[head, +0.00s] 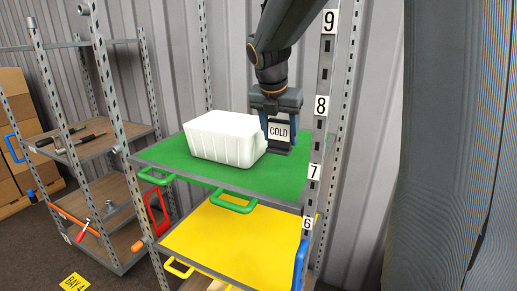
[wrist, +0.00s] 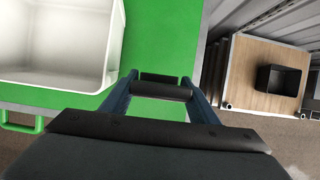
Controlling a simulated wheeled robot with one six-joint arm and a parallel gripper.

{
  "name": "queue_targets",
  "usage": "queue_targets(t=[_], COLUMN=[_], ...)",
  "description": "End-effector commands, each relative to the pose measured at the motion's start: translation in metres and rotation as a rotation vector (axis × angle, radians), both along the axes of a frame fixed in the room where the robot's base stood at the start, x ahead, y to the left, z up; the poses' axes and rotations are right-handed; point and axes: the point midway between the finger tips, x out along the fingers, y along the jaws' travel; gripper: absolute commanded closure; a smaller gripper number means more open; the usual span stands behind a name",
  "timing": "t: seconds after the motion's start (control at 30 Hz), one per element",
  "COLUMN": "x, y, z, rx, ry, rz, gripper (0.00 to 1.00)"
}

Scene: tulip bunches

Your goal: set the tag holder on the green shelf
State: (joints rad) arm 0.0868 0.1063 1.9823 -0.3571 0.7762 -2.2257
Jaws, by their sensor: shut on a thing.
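The tag holder (head: 279,131), a small dark stand with a white card reading COLD, is between the fingers of my gripper (head: 279,144). It is upright, over the right part of the green shelf (head: 262,178). Its base appears at or very near the shelf surface; I cannot tell if it touches. In the wrist view my gripper (wrist: 159,82) is closed around the holder (wrist: 162,91), seen from above as dark bars, with green shelf (wrist: 165,45) beyond.
A white bin (head: 222,138) stands on the green shelf just left of the holder. A numbered rack post (head: 318,145) rises close to the right of my gripper. A yellow shelf (head: 235,235) is below. Another rack with tools (head: 85,145) stands at left. Green surface in front is clear.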

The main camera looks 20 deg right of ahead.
Motion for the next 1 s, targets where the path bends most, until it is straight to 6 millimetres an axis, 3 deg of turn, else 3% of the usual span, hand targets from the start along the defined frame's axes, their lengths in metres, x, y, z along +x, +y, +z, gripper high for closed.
queue_targets(t=[0.2,0.43,0.6,1.0], x=[-0.002,-0.002,-0.002,-0.001], y=[-0.005,-0.004,-0.003,-0.002], z=[-0.036,-0.053,-0.076,-0.084], rx=[0.001,0.001,0.0,0.001], ry=[0.004,0.004,0.004,0.001], rz=[-0.011,-0.011,-0.008,-0.008], gripper=[0.7,0.7,0.7,0.7])
